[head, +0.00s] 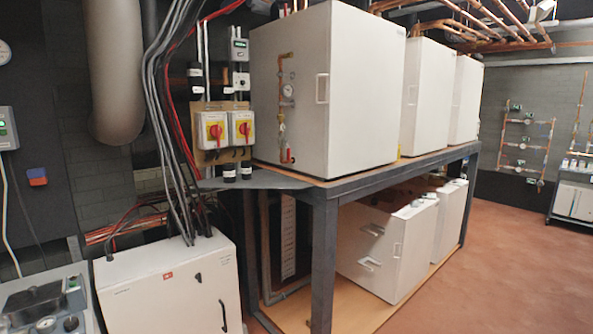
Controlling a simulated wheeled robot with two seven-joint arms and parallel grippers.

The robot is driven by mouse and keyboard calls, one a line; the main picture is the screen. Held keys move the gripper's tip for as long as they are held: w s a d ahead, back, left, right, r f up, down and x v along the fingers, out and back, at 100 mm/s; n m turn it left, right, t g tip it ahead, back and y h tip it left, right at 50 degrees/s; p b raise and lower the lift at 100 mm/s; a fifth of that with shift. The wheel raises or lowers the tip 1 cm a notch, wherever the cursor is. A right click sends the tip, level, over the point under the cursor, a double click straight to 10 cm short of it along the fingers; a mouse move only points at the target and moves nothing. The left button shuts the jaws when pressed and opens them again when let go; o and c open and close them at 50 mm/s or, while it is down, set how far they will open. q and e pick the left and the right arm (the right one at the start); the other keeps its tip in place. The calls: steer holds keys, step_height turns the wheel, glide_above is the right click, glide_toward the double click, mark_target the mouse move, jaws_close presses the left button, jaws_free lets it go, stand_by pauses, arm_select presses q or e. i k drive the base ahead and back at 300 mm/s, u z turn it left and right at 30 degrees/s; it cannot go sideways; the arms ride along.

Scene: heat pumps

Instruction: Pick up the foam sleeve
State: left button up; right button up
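I cannot make out a foam sleeve for certain in the head view. Small dark cylinders with pale bands (229,173) stand at the left end of the metal rack (323,235), below two yellow-and-red switches (214,130). They are too small to tell what they are. Neither of my grippers is in view.
Large white cabinets (362,90) stand on the rack, with more white units (387,245) on its wooden lower shelf. A white floor cabinet (160,290) with cables stands at left, beside grey equipment (40,310). The reddish floor (500,270) is clear at right.

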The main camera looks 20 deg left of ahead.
mark_target(229, 173)
steer(key=z, duration=0.6)
steer(key=i, duration=2.2)
steer(key=u, duration=1.2)
steer(key=i, duration=0.75)
steer(key=u, duration=0.75)
